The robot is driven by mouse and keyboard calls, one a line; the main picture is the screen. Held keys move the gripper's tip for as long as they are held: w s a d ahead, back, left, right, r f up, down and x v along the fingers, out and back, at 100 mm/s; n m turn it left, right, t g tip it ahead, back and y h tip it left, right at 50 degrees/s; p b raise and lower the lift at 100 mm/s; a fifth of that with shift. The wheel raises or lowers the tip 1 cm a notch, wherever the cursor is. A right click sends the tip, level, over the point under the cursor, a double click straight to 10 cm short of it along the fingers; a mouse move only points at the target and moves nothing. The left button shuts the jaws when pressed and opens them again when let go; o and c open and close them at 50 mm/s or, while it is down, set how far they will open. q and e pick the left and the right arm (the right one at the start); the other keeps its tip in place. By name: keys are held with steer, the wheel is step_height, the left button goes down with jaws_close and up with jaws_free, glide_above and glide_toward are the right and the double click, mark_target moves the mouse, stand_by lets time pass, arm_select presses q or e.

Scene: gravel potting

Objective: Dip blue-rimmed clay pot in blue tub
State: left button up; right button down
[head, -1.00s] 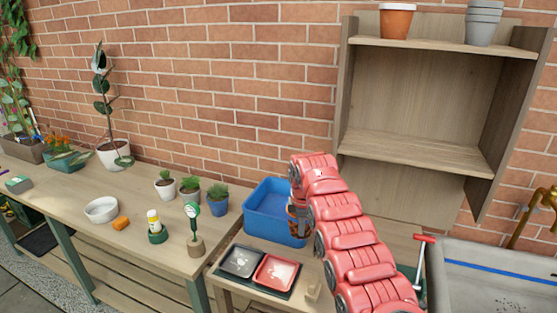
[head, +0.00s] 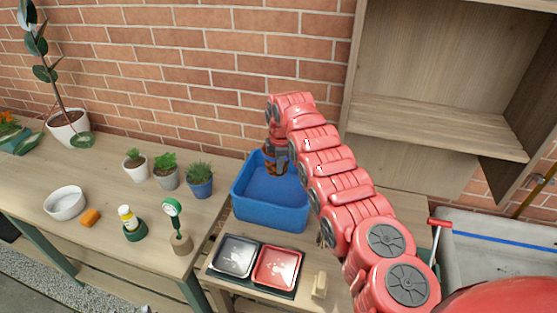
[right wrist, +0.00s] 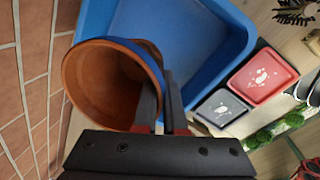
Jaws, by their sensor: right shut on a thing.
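The blue-rimmed clay pot (right wrist: 108,82) is terracotta with a blue band at its rim. In the right wrist view its open mouth faces the camera. My right gripper (right wrist: 168,112) is shut on its wall. In the head view my right gripper (head: 277,166) is at the back of the blue tub (head: 270,212), and the pot is mostly hidden behind it and the arm. The tub also shows beyond the pot in the right wrist view (right wrist: 205,75). I cannot tell how low the pot sits against the tub's rim. My left gripper is not in view.
A tray with a grey dish (head: 235,257) and a red dish (head: 276,268) lies in front of the tub. Small potted plants (head: 200,180) stand to its left. A wooden shelf (head: 430,130) rises behind right, and a brick wall is behind.

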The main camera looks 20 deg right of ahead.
step_height(320, 180, down, 4)
steer(key=shift+w+r+b, duration=0.1)
steer(key=shift+w+b, duration=0.05)
steer(key=shift+b, duration=0.65)
step_height(320, 180, down, 10)
steer(key=b, duration=0.9)
steer(key=shift+f, duration=0.25)
steer(key=shift+f+b, duration=0.25)
steer(key=shift+b, duration=0.15)
steer(key=shift+r, duration=0.1)
